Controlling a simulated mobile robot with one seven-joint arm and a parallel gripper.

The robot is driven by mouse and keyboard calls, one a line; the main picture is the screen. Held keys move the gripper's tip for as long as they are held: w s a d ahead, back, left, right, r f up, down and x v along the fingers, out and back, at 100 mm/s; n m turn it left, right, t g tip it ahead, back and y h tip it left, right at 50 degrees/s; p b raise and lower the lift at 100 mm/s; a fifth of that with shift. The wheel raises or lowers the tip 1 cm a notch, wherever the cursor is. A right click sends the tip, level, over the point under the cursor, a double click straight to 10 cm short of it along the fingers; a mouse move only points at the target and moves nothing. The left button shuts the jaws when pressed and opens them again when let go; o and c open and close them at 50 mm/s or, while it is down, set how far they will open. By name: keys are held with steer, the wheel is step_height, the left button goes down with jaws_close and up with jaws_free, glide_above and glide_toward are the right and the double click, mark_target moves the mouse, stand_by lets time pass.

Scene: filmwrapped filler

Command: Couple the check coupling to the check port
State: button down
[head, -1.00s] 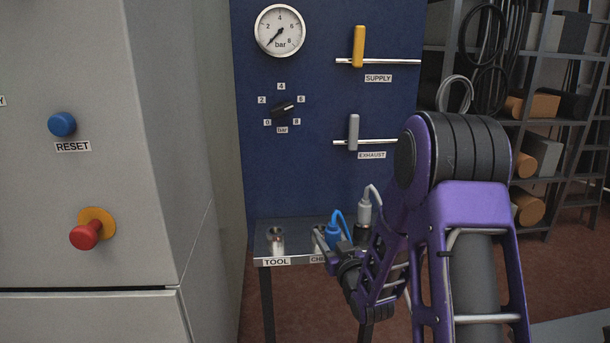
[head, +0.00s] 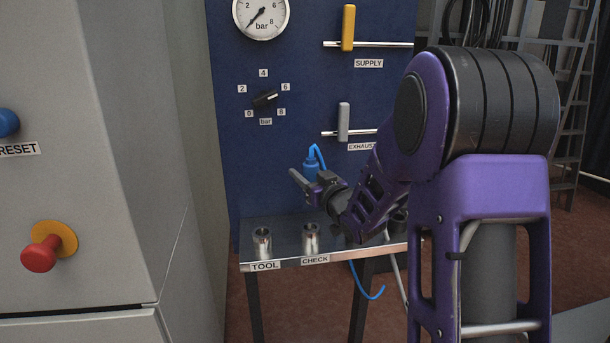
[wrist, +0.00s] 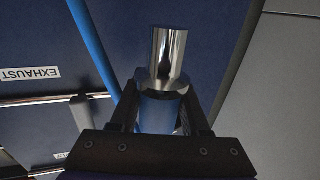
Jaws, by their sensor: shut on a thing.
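The check coupling, a blue body with a blue hose (head: 311,170), is held upright in my gripper (head: 309,187) above the metal shelf. In the wrist view, its blue body (wrist: 158,112) sits between the fingers of my gripper (wrist: 160,118), and its shiny metal end (wrist: 168,55) sticks out past them. The check port (head: 311,237) is a metal socket above the CHECK label (head: 315,260). The coupling is above it in the picture and apart from it. No coupling shows in the check port.
The tool port (head: 262,243), also a metal socket, stands left of the check port. The shelf (head: 287,228) fronts a blue panel with the exhaust lever (head: 343,122) and supply lever (head: 348,28). A grey cabinet (head: 80,100) stands at left. The blue hose hangs below the shelf.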

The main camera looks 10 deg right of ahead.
step_height(320, 180, down, 6)
steer(key=b, duration=0.5)
steer(key=shift+r, duration=0.1)
steer(key=shift+f, duration=2.2)
stand_by(0.9)
steer(key=shift+c, duration=1.5)
jaws_free()
steer(key=shift+s, duration=0.15)
